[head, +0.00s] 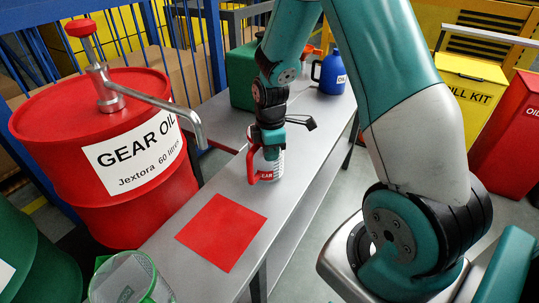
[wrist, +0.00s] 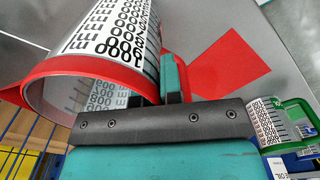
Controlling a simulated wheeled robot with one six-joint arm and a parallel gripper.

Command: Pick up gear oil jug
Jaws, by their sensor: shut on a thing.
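The gear oil jug (head: 267,170) is a clear measuring jug with a red rim, red handle, red base band and a printed scale. It is upright over the grey bench, beyond the red square. My gripper (head: 270,148) points down from above and is shut on it at the top. In the wrist view the jug (wrist: 112,42) fills the upper left, with one teal finger (wrist: 174,78) against its side near the rim. The other finger is hidden. I cannot tell whether the jug's base touches the bench.
A red square (head: 222,231) lies on the bench (head: 187,205). A red GEAR OIL drum (head: 75,195) with a pump and spout stands left. A green-rimmed jug (head: 130,278) is at the front. A blue jug (head: 331,73) and green container (head: 242,75) stand at the far end.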

